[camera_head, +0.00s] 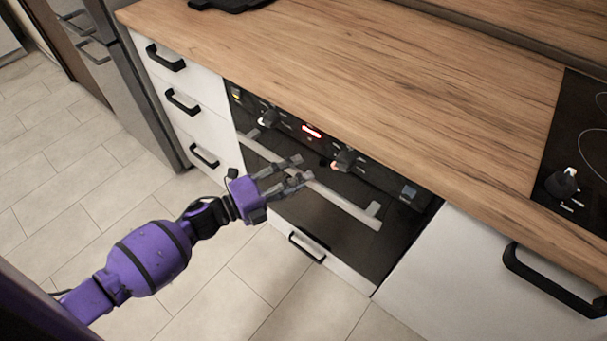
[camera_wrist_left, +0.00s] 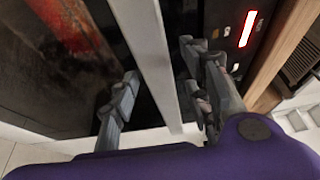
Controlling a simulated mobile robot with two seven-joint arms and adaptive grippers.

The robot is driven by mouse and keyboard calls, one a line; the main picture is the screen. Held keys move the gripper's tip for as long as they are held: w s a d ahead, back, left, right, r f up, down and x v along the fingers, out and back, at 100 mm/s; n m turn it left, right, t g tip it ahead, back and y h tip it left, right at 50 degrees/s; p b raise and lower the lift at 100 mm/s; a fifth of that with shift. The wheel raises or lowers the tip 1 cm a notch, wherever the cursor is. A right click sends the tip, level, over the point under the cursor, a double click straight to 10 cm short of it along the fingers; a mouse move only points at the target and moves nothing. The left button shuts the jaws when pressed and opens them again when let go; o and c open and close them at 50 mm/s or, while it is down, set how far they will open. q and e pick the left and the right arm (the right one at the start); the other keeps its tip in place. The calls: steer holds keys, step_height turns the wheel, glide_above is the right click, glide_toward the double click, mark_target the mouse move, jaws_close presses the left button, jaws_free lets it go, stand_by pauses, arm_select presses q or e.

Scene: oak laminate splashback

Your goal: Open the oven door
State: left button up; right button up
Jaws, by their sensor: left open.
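The oven (camera_head: 388,182) is built in under the wooden counter. Its dark glass door (camera_head: 325,228) looks shut. A light metal bar handle (camera_head: 346,206) runs across the top of the door. My left gripper (camera_head: 302,168) is open at the middle of this handle. In the left wrist view the handle (camera_wrist_left: 150,50) passes between the spread fingers of my left gripper (camera_wrist_left: 163,65), with the dark door (camera_wrist_left: 60,85) behind. I cannot tell whether any finger touches the bar. My fingers hide part of the handle in the head view. My right gripper is not in view.
Knobs and a red lit display (camera_head: 311,131) sit above the door. White drawers (camera_head: 195,125) with black handles stand left, and a white cabinet (camera_head: 455,275) stands right. A drawer (camera_head: 318,262) lies below the oven. The tiled floor (camera_head: 225,290) in front is clear.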

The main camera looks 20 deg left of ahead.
arm_select(q)
steer(key=shift+x, duration=0.9)
jaws_close()
